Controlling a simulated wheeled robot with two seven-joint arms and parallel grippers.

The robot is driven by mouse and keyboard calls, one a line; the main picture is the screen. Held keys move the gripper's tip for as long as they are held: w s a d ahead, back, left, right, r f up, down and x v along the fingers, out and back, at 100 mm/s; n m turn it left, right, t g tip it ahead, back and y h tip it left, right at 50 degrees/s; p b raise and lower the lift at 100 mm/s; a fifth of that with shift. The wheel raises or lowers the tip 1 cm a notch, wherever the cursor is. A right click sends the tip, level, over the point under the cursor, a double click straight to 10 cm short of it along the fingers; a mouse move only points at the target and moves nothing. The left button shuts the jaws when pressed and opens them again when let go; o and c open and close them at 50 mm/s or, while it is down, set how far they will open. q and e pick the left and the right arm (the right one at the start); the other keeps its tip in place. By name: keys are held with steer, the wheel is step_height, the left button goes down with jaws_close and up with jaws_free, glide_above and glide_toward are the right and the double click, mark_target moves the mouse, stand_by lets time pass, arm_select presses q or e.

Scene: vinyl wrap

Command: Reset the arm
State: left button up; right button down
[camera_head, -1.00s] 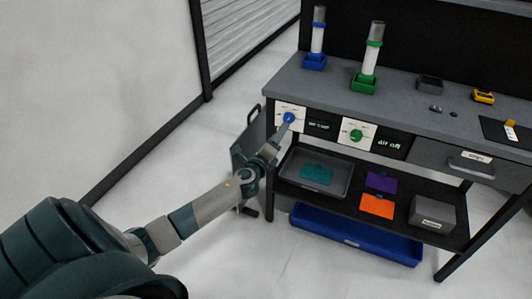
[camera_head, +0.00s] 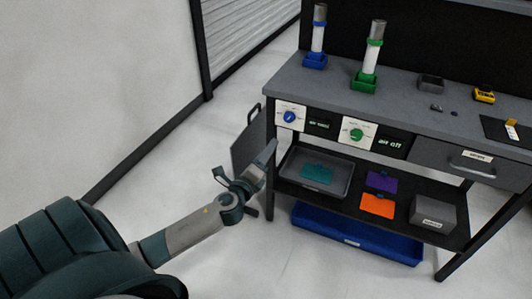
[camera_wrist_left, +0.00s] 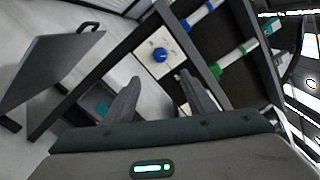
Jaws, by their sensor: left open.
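My left gripper (camera_head: 246,160) is open and empty, in free air in front of the workbench's left end in the head view. Its two spread fingers also show in the left wrist view (camera_wrist_left: 158,88). The blue knob (camera_head: 289,116) on its white panel is up and to the right of the gripper, clear of the fingers; in the left wrist view the blue knob (camera_wrist_left: 160,55) appears beyond the gap between the fingertips. The green knob (camera_head: 356,135) is farther right on the bench front. My right gripper is not in view.
The workbench top (camera_head: 400,110) carries blue and green holders with upright tubes. A lower shelf holds a grey tray (camera_head: 290,180) and grey box (camera_head: 433,213); a blue bin (camera_head: 350,240) is below. A dark grey panel (camera_head: 247,145) stands behind the gripper. Floor at left is clear.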

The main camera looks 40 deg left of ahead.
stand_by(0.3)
arm_select(q)
steer(key=s+d+f+n+g+h+p, duration=0.1)
steer(key=s+d+f+n+g, duration=0.2)
steer(key=f, duration=0.6)
steer(key=s+d+f+n+g+p, duration=0.1)
steer(key=s+d+f+n+g, duration=0.15)
steer(key=s+f, duration=0.45)
steer(key=s+d+f+n+g+h+p, duration=0.15)
steer(key=f+n, duration=0.25)
steer(key=f, duration=0.7)
steer(key=s+d+f+n+g+h, duration=0.1)
steer(key=s+d+f+n+g, duration=0.1)
steer(key=s+d+f+n, duration=0.3)
steer(key=s+d+f+n+g+h+p, duration=0.1)
steer(key=s+d+f+n+g, duration=0.2)
steer(key=s+d+f, duration=0.9)
steer(key=s+n, duration=0.1)
steer(key=s, duration=0.4)
steer(key=shift+s+d+f+n+h, duration=0.2)
steer(key=shift+d+f+n+h, duration=0.05)
steer(key=shift+d+n+h, duration=0.15)
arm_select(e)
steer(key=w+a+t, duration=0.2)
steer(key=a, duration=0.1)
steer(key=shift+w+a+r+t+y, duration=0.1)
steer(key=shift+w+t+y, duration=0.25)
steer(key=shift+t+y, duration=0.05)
